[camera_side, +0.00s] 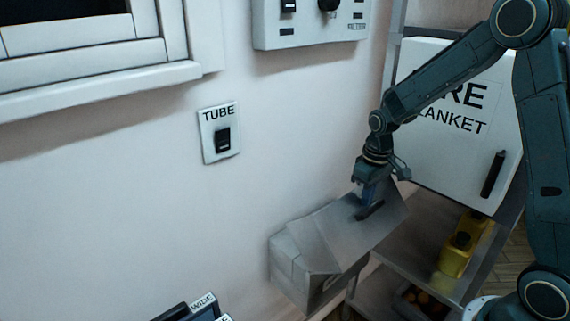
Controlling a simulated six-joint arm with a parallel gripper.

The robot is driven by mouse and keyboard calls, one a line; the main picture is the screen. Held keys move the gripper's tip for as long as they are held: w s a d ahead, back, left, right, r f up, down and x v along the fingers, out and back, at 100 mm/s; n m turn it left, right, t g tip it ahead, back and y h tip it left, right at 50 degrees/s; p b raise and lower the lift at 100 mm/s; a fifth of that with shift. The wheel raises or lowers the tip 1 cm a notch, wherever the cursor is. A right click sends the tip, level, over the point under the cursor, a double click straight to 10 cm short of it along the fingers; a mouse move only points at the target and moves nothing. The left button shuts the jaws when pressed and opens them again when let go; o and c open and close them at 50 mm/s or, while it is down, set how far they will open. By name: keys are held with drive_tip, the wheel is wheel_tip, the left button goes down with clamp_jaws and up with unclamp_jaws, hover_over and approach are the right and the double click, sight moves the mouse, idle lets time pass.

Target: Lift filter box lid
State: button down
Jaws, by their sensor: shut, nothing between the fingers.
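The grey filter box (293,272) is fixed low on the wall, right of centre in the side view. Its flat grey lid (345,240) slopes across the top and extends to the right; I cannot tell for certain whether it is raised off the box. A dark bar handle (371,211) is on the lid. My gripper (368,203) points down at the lid, right by the handle. Its fingers are shut with nothing held between them. The fingertips partly cover the handle, and whether they touch it is unclear.
A white fire blanket cabinet (446,145) stands right behind my arm. A metal shelf rack (425,262) below it holds yellow bottles (462,243) and a dark crate (420,303). A TUBE switch (222,138) and a control panel (310,30) are on the wall. The wall left of the box is clear.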

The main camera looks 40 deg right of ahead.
sight(375, 211)
drive_tip(key=shift+g, duration=0.3)
drive_tip(key=shift+s+a+f, duration=0.1)
drive_tip(key=shift+s+f, duration=0.6)
drive_tip(key=shift+s, duration=0.25)
drive_tip(key=shift+s+f, duration=0.65)
drive_tip(key=shift+s, duration=0.3)
drive_tip(key=shift+w+a+r, duration=0.15)
drive_tip(key=shift+w, duration=0.05)
drive_tip(key=shift+w+r, duration=0.15)
drive_tip(key=shift+r, duration=0.6)
wheel_tip(375, 211, up, 8)
drive_tip(key=shift+r, duration=0.2)
